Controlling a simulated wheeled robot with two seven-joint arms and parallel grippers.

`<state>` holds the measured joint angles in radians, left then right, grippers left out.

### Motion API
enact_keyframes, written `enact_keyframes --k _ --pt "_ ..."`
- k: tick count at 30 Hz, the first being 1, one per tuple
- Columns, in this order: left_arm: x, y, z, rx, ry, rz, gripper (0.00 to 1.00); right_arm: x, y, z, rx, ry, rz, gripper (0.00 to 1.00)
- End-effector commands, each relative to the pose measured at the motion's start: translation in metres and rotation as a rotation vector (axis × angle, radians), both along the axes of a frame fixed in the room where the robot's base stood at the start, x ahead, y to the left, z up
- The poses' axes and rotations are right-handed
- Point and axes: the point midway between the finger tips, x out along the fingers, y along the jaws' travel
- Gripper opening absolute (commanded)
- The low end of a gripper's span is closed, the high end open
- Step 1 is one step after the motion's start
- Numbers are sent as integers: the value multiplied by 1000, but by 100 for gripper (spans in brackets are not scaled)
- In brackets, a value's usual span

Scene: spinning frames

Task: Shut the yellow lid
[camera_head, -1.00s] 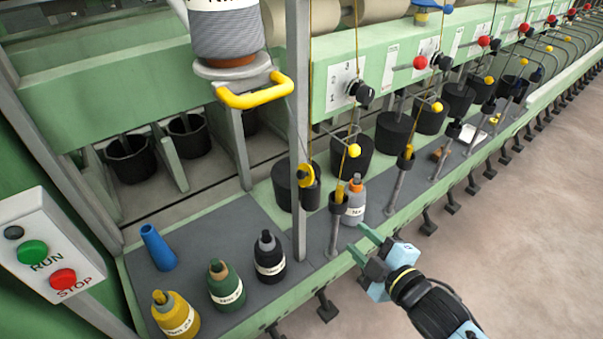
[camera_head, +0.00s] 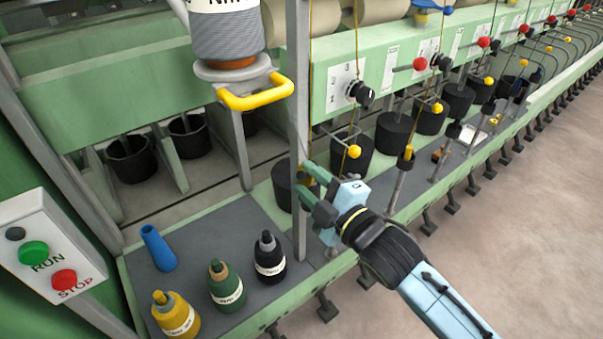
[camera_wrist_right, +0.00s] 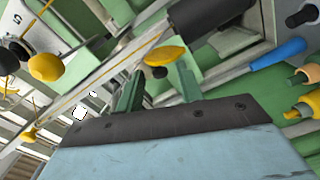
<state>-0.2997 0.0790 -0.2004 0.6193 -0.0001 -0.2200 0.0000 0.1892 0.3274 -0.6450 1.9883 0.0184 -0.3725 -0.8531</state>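The yellow lid is a small round yellow disc (camera_wrist_right: 165,55) with a dark part under it, in the right wrist view just beyond my fingertips. In the head view it is mostly hidden by my right gripper; a bit of yellow (camera_head: 307,181) shows beside the grey post, next to a black can (camera_head: 282,186). My right gripper (camera_wrist_right: 158,78) has its two green fingers apart, with the disc ahead of the gap. I cannot tell whether they touch it. The right gripper also shows in the head view (camera_head: 305,181). My left gripper is not in view.
A grey upright post (camera_head: 298,120) stands close to my right gripper. A yellow ball (camera_head: 354,152) hangs at right. The floor at right is clear.

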Motion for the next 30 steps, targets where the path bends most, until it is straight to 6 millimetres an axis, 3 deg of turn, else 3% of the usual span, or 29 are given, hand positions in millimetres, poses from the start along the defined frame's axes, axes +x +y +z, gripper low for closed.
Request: enact_keyframes --k 6,16,25,30 --pt "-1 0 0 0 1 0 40 19 14 0 0 0 0 37" --pt "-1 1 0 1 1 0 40 22 16 0 0 0 0 37" --pt "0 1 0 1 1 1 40 22 16 0 0 0 0 0" --pt "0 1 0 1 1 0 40 22 15 0 3 3 -1 0"
